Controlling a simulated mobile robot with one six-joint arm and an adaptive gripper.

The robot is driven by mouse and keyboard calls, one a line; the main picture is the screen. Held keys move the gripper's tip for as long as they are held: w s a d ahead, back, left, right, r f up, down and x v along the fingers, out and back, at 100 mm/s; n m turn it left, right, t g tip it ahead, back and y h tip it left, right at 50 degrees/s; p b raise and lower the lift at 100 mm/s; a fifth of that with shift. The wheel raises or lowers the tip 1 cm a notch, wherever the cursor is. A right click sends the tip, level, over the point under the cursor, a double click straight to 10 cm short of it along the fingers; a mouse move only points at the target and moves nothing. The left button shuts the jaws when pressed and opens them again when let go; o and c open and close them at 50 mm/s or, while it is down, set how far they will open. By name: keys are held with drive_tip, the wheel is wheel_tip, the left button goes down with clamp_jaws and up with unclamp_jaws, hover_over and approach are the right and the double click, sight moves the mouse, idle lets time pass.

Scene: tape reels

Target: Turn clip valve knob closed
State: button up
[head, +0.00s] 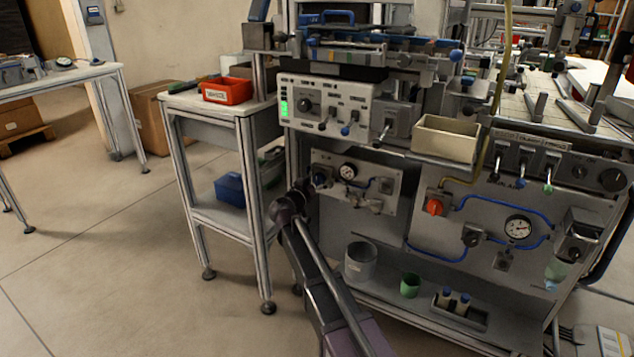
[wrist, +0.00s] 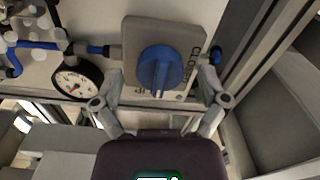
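The clip valve knob is round and blue with a raised grip bar, and in the wrist view it (wrist: 160,70) sits on a grey plate (wrist: 135,35). The word CLOSED runs along the plate's right side. Other lettering at the lower edge is partly hidden. The knob's bar points roughly up and down in this view. My gripper (wrist: 160,82) is open, with one finger on each side of the knob and visible gaps between. In the head view the knob (head: 320,177) shows at the left of the lower panel, with my gripper (head: 300,196) close beside it.
A pressure gauge (wrist: 72,83) and blue tubing lie left of the knob in the wrist view. A frame post (wrist: 262,65) stands to the right. In the head view a side table (head: 200,104) with a red bin (head: 227,90) stands left of my arm.

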drive_tip(key=c, duration=1.1)
drive_tip(key=shift+o, duration=0.2)
drive_tip(key=shift+n, duration=0.4)
drive_tip(key=n, duration=0.8)
drive_tip(key=shift+w+n, duration=0.1)
drive_tip(key=shift+n, duration=0.2)
drive_tip(key=n, duration=0.4)
drive_tip(key=shift+n, duration=2.3)
